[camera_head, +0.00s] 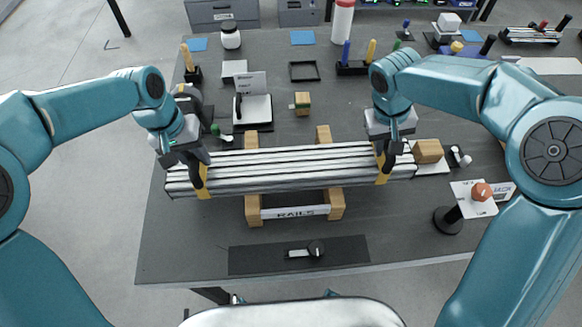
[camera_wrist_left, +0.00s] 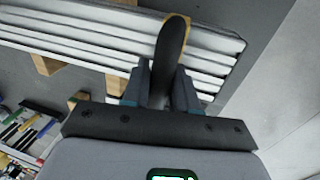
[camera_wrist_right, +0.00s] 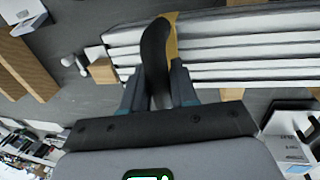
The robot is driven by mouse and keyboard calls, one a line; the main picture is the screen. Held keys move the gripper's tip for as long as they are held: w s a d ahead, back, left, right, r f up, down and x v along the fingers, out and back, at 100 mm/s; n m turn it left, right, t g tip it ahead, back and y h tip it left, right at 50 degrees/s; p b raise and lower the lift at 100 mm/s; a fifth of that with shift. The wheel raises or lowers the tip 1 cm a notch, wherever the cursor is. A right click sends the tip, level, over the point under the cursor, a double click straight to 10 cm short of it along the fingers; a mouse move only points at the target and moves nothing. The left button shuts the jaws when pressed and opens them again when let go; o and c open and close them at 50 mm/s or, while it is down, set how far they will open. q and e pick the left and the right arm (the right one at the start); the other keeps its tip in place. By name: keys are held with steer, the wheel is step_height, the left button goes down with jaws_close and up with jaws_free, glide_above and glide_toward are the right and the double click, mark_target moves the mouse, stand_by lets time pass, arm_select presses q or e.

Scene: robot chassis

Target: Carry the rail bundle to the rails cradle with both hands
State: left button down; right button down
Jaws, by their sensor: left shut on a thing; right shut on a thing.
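The rail bundle (camera_head: 290,168) is a set of long silver rails with a yellow strap near each end. It lies level across the rails cradle (camera_head: 252,210), a wooden frame with a "RAILS" label. The bundle covers the middle of the cradle, and I cannot tell whether they touch. My left gripper (camera_head: 201,173) is shut on the bundle at the left strap. My right gripper (camera_head: 385,163) is shut on it at the right strap. The bundle also shows in the left wrist view (camera_wrist_left: 100,38) and the right wrist view (camera_wrist_right: 240,45), beyond the dark fingers.
A wooden block (camera_head: 428,151) stands close to the bundle's right end. A stand with an orange button (camera_head: 481,192) is at the right front. A dark mat (camera_head: 345,250) with a small handle lies in front of the cradle. A white-topped scale (camera_head: 256,108) and small blocks stand behind.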

arm_select(q)
steer(key=c, duration=0.9)
jaws_free()
steer(key=shift+s, duration=0.1)
arm_select(e)
steer(key=c, duration=0.9)
jaws_free()
steer(key=shift+s, duration=0.1)
arm_select(q)
steer(key=shift+a+r, duration=0.1)
steer(key=shift+r, duration=0.2)
steer(key=r, duration=0.3)
steer(key=a+r, duration=0.1)
steer(key=r, duration=0.3)
steer(key=a+r, duration=0.1)
steer(key=r, duration=0.3)
arm_select(e)
steer(key=r, duration=0.4)
steer(key=a+r, duration=0.1)
steer(key=r, duration=0.3)
steer(key=a+r, duration=0.1)
steer(key=r, duration=0.2)
steer(key=shift+a+r, duration=0.2)
steer(key=shift+r, duration=0.2)
